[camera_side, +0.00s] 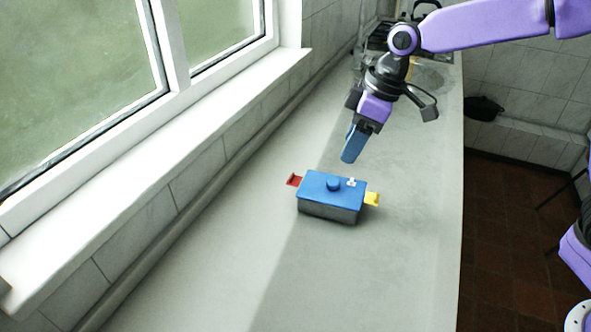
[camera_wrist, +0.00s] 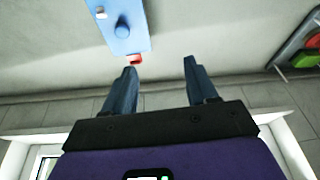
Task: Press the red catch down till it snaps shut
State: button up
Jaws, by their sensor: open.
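The red catch (camera_side: 294,180) sticks out from the left end of a grey box with a blue lid (camera_side: 320,184) on the worktop. A round blue knob (camera_side: 333,184) stands on the lid, and a yellow catch (camera_side: 372,199) sticks out at the right end. My gripper (camera_side: 352,145) is above and behind the box, apart from it. In the wrist view the red catch (camera_wrist: 136,59) shows at the lid's near end, just beyond the left fingertip. My gripper (camera_wrist: 160,68) is open, with nothing between its fingers. The catch's exact tilt is too small to tell.
The pale worktop (camera_side: 240,290) is clear around the box. A tiled wall and window sill (camera_side: 180,105) run along the left. A stove (camera_side: 385,35) stands at the far end. In the wrist view a rack with green and red items (camera_wrist: 308,55) is at the right.

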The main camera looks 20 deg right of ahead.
jog(key=w+a+t, duration=0.1)
jog(key=w, duration=0.8)
send_near(292, 176)
jog(key=shift+m+y, duration=0.3)
jog(key=shift+m, duration=0.1)
jog(key=x, duration=0.7)
jog(key=shift+w+d+f, duration=0.1)
jog(key=shift+d+f, duration=0.05)
jog(key=shift+f, duration=0.25)
grip_shut()
